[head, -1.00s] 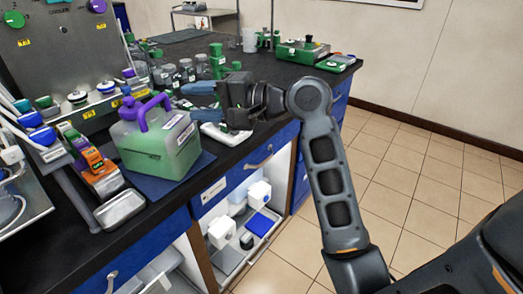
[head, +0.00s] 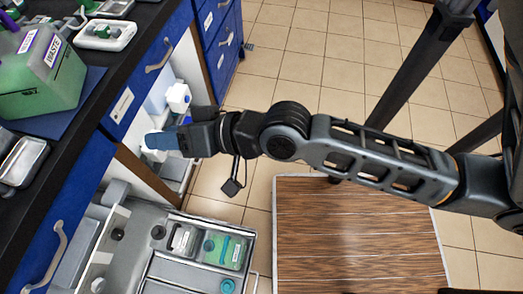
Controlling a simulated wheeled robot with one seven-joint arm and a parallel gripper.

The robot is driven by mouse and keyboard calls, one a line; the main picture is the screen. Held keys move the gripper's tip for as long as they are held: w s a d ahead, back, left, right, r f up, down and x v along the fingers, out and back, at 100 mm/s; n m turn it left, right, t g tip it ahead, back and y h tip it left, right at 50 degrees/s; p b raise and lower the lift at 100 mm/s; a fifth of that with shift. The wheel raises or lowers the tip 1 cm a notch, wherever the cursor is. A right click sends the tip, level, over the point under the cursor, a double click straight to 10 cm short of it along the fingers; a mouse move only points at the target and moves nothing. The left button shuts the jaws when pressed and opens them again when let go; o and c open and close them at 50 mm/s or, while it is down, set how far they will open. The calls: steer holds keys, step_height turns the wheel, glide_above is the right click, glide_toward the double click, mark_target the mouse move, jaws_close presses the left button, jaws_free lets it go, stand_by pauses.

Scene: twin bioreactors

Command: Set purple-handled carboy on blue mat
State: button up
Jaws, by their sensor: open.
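The purple-handled carboy (head: 45,75), translucent with green liquid and a WASTE label, stands upright on the dark blue mat (head: 94,82) on the black bench at the left. The left frame edge cuts it off, and only part of its purple handle shows. My gripper (head: 158,141) has blue fingers pointing left. It is open and empty, in front of the bench by the open cabinet, to the right of the carboy and clear of it.
A white tray (head: 105,35) and a metal dish (head: 22,160) are on the bench beside the mat. An open cabinet with white containers (head: 178,97) is behind my gripper. A grey tray of equipment (head: 190,265) lies below.

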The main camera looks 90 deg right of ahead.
steer(key=s+a+r+n+y, duration=0.1)
steer(key=s+a+n, duration=0.2)
steer(key=s+n, duration=0.2)
steer(key=s+a+r+n, duration=0.2)
steer(key=s+n, duration=0.3)
steer(key=s, duration=0.6)
steer(key=shift+s+a+t+y, duration=0.15)
steer(key=shift+a+t+y, duration=0.15)
steer(key=shift+a+y, duration=0.15)
